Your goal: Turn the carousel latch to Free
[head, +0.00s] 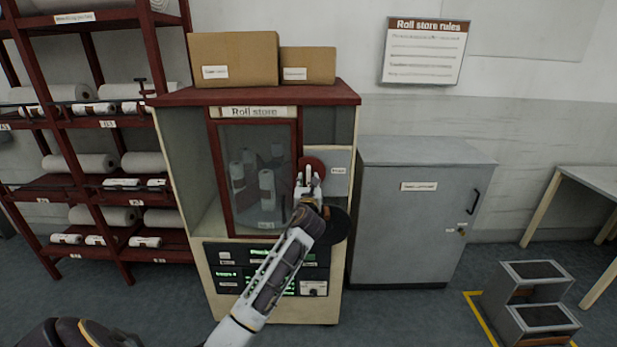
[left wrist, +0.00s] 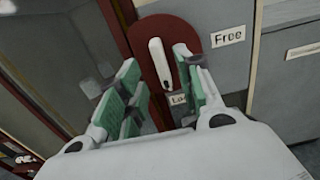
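The carousel latch has a round red plate (head: 314,163) on the front of the roll store, right of its glass door. In the left wrist view, the plate (left wrist: 150,23) carries a white lever (left wrist: 158,62). The lever's lower end is near a label reading "Lo", partly hidden by a finger (left wrist: 177,100). A "Free" label (left wrist: 228,37) is to the right of the plate, also seen small in the head view (head: 338,170). My left gripper (head: 309,177) is open in front of the latch. Its green-padded fingers (left wrist: 160,75) appear on either side of the lever; contact cannot be told. My right gripper is out of view.
The roll store's glass door (head: 258,175) shows white rolls inside. A panel with green displays (head: 268,268) is below it. A grey cabinet (head: 415,220) stands close on the right, a red shelf rack (head: 100,125) on the left. A grey step (head: 530,300) is at the lower right.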

